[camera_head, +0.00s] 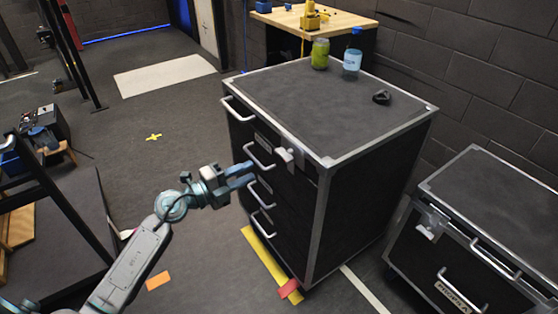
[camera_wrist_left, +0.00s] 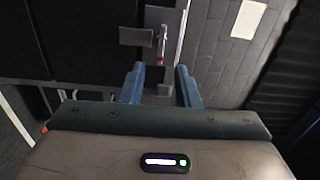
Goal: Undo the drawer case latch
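The drawer case (camera_head: 345,180) is a tall black case with silver edges and several drawers with metal handles. Its latch (camera_head: 287,156) is a light metal piece on the front, near the top right corner. In the left wrist view, the latch (camera_wrist_left: 162,45) shows as a small lever with a reddish part on a metal plate, ahead of the fingers. My left gripper (camera_head: 242,176) has blue fingers, which are apart with nothing between them. It is in front of the case, left of and lower than the latch, apparently not touching it. My right gripper is not in view.
A green jar (camera_head: 320,54), a pale blue-white jar (camera_head: 352,64) and a small black object (camera_head: 381,97) stand on the case top. A second black case (camera_head: 480,235) with a latch stands at the right. A wooden-topped workbench (camera_head: 345,24) is behind.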

